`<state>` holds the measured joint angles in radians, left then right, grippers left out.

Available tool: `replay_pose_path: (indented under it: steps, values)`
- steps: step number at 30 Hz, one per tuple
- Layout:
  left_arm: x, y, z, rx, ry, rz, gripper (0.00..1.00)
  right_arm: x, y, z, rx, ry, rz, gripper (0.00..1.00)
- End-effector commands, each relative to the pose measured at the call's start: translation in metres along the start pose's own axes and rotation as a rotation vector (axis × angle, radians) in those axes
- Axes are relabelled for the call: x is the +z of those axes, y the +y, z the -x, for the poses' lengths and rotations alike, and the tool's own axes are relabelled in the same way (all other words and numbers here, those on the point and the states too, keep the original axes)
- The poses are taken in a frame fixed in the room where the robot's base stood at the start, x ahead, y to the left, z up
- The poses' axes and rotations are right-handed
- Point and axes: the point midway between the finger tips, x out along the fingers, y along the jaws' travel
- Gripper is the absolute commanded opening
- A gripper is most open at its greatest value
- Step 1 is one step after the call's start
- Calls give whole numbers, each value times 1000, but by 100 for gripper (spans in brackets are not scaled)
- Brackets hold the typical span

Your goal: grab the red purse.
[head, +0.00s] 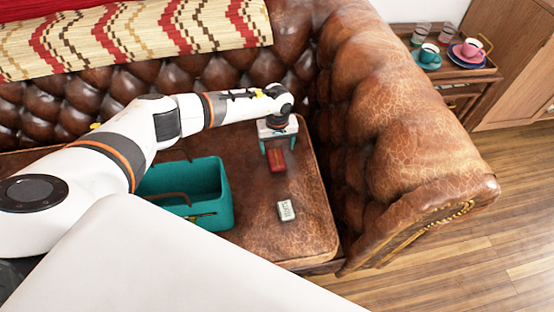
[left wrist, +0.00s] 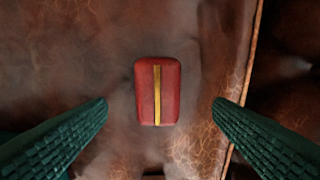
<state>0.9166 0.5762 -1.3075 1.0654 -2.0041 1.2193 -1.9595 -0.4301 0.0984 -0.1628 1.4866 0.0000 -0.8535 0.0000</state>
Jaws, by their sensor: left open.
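The red purse (head: 277,161) lies on the brown leather sofa seat, below my left gripper (head: 279,145) in the head view. In the left wrist view the purse (left wrist: 145,92) is a small red rounded rectangle with a gold stripe down its middle. The green fingers of my left gripper (left wrist: 160,108) stand wide apart, one on each side of the purse and clear of it. The gripper is open and empty. My right gripper is in neither view.
A teal open-topped box (head: 224,190) with a brown handle stands on the seat left of the purse. A small pale box (head: 286,210) lies nearer. The tufted sofa arm (head: 400,150) rises at right. A side table (head: 470,72) with cups stands beyond it.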

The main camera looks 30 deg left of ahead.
Motion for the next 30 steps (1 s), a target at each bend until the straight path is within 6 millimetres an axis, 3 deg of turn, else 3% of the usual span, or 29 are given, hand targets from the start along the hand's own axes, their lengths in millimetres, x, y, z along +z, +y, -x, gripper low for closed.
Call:
replay_pose_path:
  steps: [7, 15, 25, 30]
  values:
    - [-1, 0, -21, -2, 2, 2, 75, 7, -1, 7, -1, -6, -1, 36]
    - [-3, 3, -59, -3, 2, 2, 75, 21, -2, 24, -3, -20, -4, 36]
    - [-2, 3, -64, -3, 1, 1, 75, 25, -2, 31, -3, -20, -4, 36]
    - [-2, 3, -64, -3, 1, 1, 48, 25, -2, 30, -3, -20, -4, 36]
